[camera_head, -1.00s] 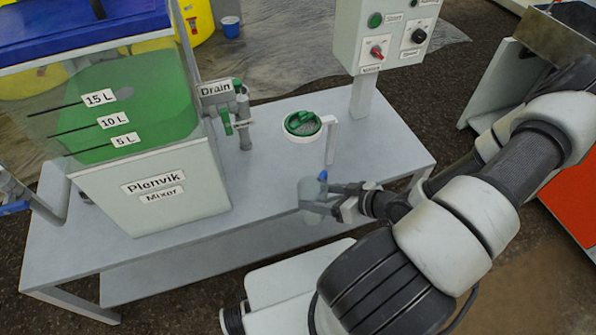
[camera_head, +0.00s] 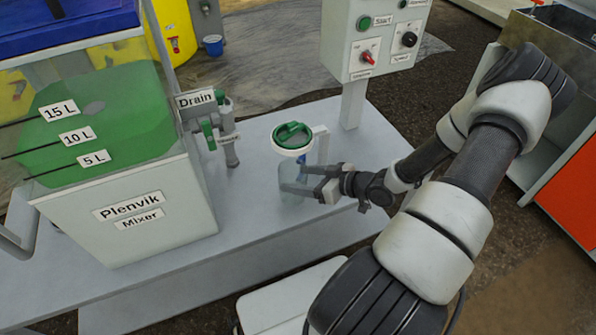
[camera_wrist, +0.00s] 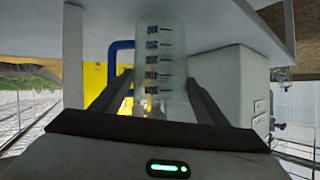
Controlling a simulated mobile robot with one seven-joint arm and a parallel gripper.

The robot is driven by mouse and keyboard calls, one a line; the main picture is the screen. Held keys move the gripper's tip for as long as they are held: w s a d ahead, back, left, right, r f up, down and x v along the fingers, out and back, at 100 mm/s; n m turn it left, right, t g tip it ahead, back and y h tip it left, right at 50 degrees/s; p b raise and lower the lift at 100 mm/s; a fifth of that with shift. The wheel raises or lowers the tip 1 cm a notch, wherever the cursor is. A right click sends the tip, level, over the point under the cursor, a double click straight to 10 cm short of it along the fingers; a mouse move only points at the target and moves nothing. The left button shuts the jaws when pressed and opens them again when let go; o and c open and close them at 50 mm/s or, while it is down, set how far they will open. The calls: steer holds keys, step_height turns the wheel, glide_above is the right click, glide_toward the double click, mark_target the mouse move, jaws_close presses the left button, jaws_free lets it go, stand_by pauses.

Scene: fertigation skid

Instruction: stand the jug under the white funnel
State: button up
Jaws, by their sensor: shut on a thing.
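The clear jug (camera_head: 290,194) is at the bench, directly below the white funnel (camera_head: 291,151) in the head view. The funnel, with green inside it, sits on a white post and hides the jug's top. My gripper (camera_head: 297,188) comes in from the right and is shut on the jug. In the wrist view the jug (camera_wrist: 160,65), with dark scale marks, is between my two fingers. I cannot tell whether its base touches the bench.
The Plenvik mixer tank (camera_head: 130,215) with green liquid stands left on the grey bench (camera_head: 245,222). Its drain valve (camera_head: 228,135) is left of the funnel. A control box (camera_head: 365,40) on a post stands behind right. Bare bench lies in front of the jug.

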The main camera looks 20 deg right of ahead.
mark_target(304, 171)
steer(key=w, duration=0.3)
steer(key=w+d+f+b, duration=0.1)
steer(key=shift+w+d, duration=0.1)
steer(key=shift+w, duration=0.15)
steer(key=shift+f, duration=0.2)
steer(key=shift+f, duration=0.15)
steer(key=o, duration=1.2)
steer(key=shift+o, duration=0.2)
steer(key=shift+s+r, duration=0.1)
steer(key=shift+r, duration=0.1)
steer(key=p+v, duration=0.3)
steer(key=v, duration=0.9)
